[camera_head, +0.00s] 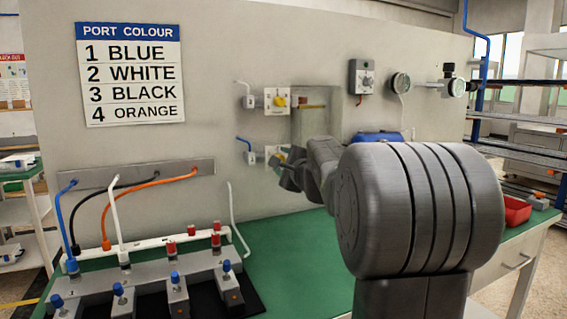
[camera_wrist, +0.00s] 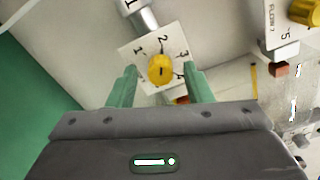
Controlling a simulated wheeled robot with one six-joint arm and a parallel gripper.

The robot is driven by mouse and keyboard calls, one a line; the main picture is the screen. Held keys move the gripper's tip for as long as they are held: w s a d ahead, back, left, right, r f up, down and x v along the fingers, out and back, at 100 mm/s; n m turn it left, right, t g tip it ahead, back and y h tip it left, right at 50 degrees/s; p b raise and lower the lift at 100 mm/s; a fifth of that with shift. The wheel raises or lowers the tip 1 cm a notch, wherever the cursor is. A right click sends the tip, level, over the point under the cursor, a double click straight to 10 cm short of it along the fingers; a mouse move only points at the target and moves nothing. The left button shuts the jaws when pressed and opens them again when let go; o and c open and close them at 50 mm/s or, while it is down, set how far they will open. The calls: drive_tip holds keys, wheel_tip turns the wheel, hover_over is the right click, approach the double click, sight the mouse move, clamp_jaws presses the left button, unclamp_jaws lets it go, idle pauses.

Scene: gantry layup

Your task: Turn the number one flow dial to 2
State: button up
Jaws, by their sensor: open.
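In the wrist view, a yellow dial knob (camera_wrist: 161,70) sits on a white plate (camera_wrist: 143,60) with printed numbers around it, including 1, 2 and 3. My gripper (camera_wrist: 161,67) is open, its two green fingers on either side of the knob; I cannot tell if they touch it. A short dark mark shows on the knob, but which number it points at is unclear. A second yellow dial (camera_wrist: 305,12) on a FLOW plate is at the top right. In the head view, this upper dial (camera_head: 280,101) shows, while my arm partly hides the lower dial plate (camera_head: 270,152).
The dials are on a grey wall panel (camera_head: 230,60) with a PORT COLOUR sign (camera_head: 130,74). A grey switch box (camera_head: 362,78) and gauge (camera_head: 400,86) are to the right. Coloured hoses and a valve block (camera_head: 145,287) stand on the green bench (camera_head: 300,250) at left.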

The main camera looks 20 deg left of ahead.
drive_tip(key=v, duration=1.3)
drive_tip(key=shift+s+d+b, duration=0.2)
drive_tip(key=shift+d+b, duration=0.15)
drive_tip(key=x, duration=1.4)
drive_tip(key=shift+p, duration=0.35)
drive_tip(key=shift+s, duration=0.15)
